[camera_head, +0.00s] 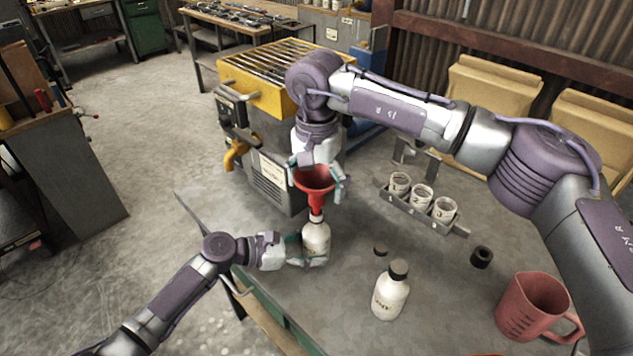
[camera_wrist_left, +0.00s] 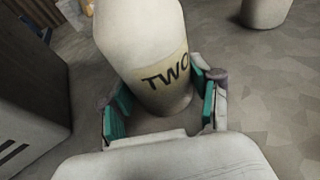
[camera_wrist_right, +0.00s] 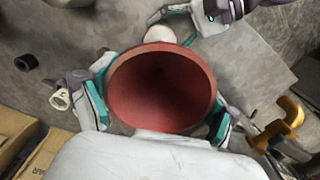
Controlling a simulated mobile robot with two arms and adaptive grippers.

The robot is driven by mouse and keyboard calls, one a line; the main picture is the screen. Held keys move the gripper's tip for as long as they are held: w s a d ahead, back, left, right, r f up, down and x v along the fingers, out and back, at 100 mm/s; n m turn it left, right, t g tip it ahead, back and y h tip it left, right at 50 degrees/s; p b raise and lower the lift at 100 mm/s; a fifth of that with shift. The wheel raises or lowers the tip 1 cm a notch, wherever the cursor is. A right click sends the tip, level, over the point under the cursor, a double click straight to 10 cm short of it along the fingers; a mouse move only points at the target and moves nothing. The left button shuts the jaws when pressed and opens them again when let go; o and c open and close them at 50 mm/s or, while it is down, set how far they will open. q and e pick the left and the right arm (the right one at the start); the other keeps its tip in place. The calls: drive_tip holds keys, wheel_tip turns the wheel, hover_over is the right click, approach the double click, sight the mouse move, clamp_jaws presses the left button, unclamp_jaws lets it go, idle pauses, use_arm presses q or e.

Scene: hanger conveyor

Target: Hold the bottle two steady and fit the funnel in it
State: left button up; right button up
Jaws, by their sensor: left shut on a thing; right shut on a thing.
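Bottle two (camera_head: 316,238) is a white bottle standing upright on the table near its left edge. My left gripper (camera_head: 307,262) is shut around its lower body. In the left wrist view the label TWO shows on the bottle (camera_wrist_left: 150,50), between the fingers (camera_wrist_left: 163,105). The red funnel (camera_head: 315,180) is upright over the bottle's mouth, held by my right gripper (camera_head: 317,182), whose fingers close on its cone. In the right wrist view I look down into the funnel (camera_wrist_right: 162,88). The spout's end meets the bottle neck; I cannot tell how deep it sits.
Another white bottle with a black cap (camera_head: 391,290) stands to the right. A rack (camera_head: 418,210) holds three white cups. A red jug (camera_head: 532,308) stands at right; a yellow-topped machine (camera_head: 268,85) is behind.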

drive_tip(key=shift+f, duration=1.3)
idle(1.4)
drive_tip(key=o, duration=0.8)
wheel_tip(320, 180, up, 12)
idle(0.6)
use_arm(q)
drive_tip(key=o, duration=0.9)
drive_tip(key=shift+o, duration=0.2)
drive_tip(key=shift+a, duration=0.1)
